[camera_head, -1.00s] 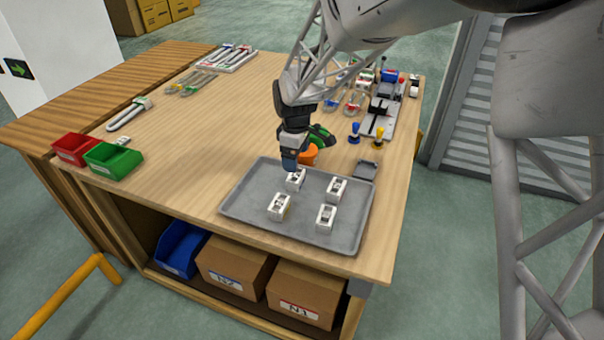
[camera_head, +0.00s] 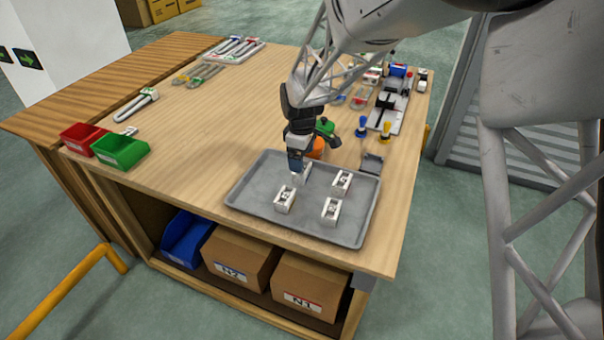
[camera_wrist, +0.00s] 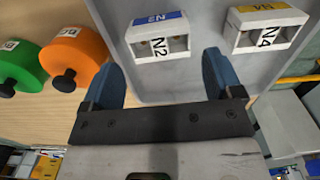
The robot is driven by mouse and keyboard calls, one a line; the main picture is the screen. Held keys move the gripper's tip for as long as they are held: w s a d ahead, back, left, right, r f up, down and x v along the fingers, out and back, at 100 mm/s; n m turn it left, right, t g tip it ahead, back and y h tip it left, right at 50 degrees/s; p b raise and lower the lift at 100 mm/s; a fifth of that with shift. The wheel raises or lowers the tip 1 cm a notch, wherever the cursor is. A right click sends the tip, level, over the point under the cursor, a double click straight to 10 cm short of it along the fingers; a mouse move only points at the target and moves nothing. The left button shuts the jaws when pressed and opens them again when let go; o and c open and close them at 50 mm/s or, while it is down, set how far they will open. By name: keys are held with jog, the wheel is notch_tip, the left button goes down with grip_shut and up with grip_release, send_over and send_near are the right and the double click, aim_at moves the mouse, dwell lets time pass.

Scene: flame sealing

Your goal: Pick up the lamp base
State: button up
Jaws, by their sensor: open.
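Several white blocks that look like lamp bases sit on a grey tray (camera_head: 250,205). One with a blue label and N2 (camera_wrist: 158,38) shows in the wrist view, and one with a yellow label and N4 (camera_wrist: 265,28) is to its right. In the head view my gripper (camera_head: 297,176) is pointed down at the back-left block (camera_head: 305,172), which it partly hides. In the wrist view my gripper (camera_wrist: 160,68) is open, its blue fingers spread wider than the N2 block, which lies just beyond the tips. I cannot tell the height gap.
An orange round piece (camera_wrist: 78,55) and a green one (camera_wrist: 20,68), both with black knobs, stand close left of the tray. Other blocks (camera_head: 342,181), (camera_head: 285,199), (camera_head: 331,210) stand nearby on the tray. Red (camera_head: 84,138) and green (camera_head: 120,151) bins are far left.

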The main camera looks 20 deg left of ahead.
jog(key=shift+f, duration=0.1)
jog(key=shift+d+f, duration=0.1)
jog(key=shift+f, duration=2.4)
jog(key=shift+c, duration=0.3)
jog(key=c, duration=0.6)
jog(key=shift+c, duration=0.2)
jog(key=shift+r, duration=5)
jog(key=shift+w, duration=0.1)
